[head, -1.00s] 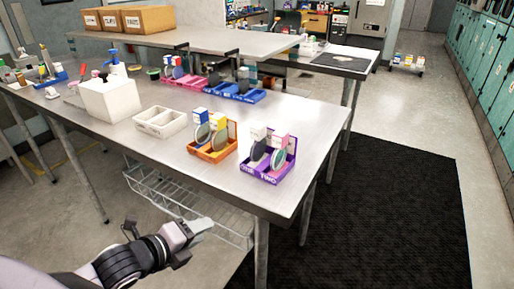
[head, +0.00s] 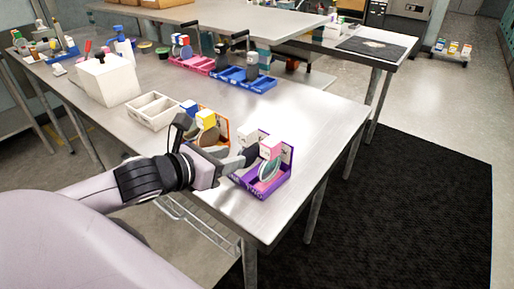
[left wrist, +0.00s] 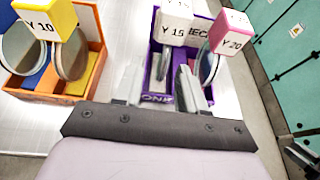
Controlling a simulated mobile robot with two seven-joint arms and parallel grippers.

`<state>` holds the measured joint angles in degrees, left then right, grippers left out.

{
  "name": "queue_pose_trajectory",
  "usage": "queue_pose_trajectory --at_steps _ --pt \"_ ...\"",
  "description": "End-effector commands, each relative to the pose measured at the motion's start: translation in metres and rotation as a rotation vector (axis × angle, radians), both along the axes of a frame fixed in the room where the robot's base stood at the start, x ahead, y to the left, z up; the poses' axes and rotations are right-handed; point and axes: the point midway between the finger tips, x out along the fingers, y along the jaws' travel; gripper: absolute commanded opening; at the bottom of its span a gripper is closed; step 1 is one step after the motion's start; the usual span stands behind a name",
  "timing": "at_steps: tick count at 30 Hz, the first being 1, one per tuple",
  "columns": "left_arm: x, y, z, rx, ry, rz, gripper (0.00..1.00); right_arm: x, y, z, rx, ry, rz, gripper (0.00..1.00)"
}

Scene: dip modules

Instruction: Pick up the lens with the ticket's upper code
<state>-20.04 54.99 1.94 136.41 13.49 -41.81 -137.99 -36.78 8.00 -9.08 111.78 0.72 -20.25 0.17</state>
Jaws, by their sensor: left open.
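A purple tray (head: 262,192) holds two round lenses topped by code blocks. In the left wrist view, the white block (left wrist: 174,24) reads "Y 15" and the pink block (left wrist: 232,33) reads "Y 20". The lens under the white block (left wrist: 164,63) stands in the left slot; the lens under the pink block (left wrist: 209,66) stands in the right slot. A card (left wrist: 201,34) behind them shows part of a word; its codes are hidden. My left gripper (left wrist: 158,92) is open and empty, its fingers at the front of the left slot. My right gripper is not seen.
An orange tray (left wrist: 17,84) with lenses under a yellow block "Y 10" (left wrist: 45,16) and a blue block stands left of the purple tray. A white divided bin (head: 153,110) and blue tray (head: 243,81) stand farther back. The table's right end is clear.

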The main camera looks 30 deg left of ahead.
Motion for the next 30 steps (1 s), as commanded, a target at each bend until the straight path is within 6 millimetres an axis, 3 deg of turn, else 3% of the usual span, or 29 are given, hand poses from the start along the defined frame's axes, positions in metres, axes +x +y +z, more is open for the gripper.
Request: queue_pose_trajectory --at_steps 13,24,30 --pt "0.021 -0.004 -0.005 -0.004 -0.001 0.002 0.40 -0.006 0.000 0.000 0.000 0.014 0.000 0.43" --pt "0.057 -0.014 -0.015 -0.003 -0.001 0.002 0.40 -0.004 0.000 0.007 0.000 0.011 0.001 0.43" --pt "0.063 -0.015 -0.019 0.001 0.001 -0.001 0.40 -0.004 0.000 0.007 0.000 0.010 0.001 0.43"
